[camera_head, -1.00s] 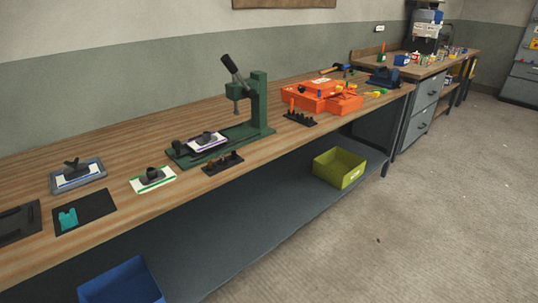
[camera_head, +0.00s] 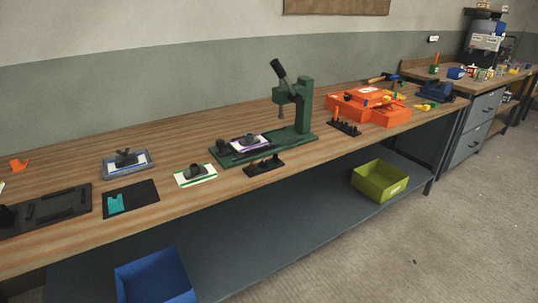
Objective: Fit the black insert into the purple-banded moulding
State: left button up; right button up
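The purple-banded moulding (camera_head: 250,143) is a small white plate with a purple edge. It lies on the base of the green press (camera_head: 303,120), with a dark part on top of it. A black rack (camera_head: 264,167) with small pieces in it stands in front of the press, and another black rack (camera_head: 343,128) stands to its right. The pieces are too small for me to tell which is the black insert. Neither of my grippers is in view.
A green-banded moulding (camera_head: 196,175), a blue-banded one (camera_head: 127,162) in a grey holder, a black mat (camera_head: 132,199) with a teal piece and a dark tray (camera_head: 45,210) lie left of the press. Orange cases (camera_head: 370,104) lie right. A blue bin (camera_head: 155,279) and yellow-green bin (camera_head: 380,180) sit below.

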aim_at(251, 140)
jog(key=i+l+u, duration=0.15)
jog(key=u, duration=0.25)
jog(key=i+l+u, duration=0.1)
jog(key=l+u, duration=0.25)
jog(key=i+l+u, duration=0.1)
jog(key=l, duration=0.3)
jog(key=i+l+u, duration=0.1)
jog(key=l, duration=0.3)
jog(key=i+l+u, duration=0.1)
jog(key=l, duration=0.35)
jog(key=i+l+u, duration=0.1)
jog(key=l, duration=0.3)
jog(key=i, duration=0.1)
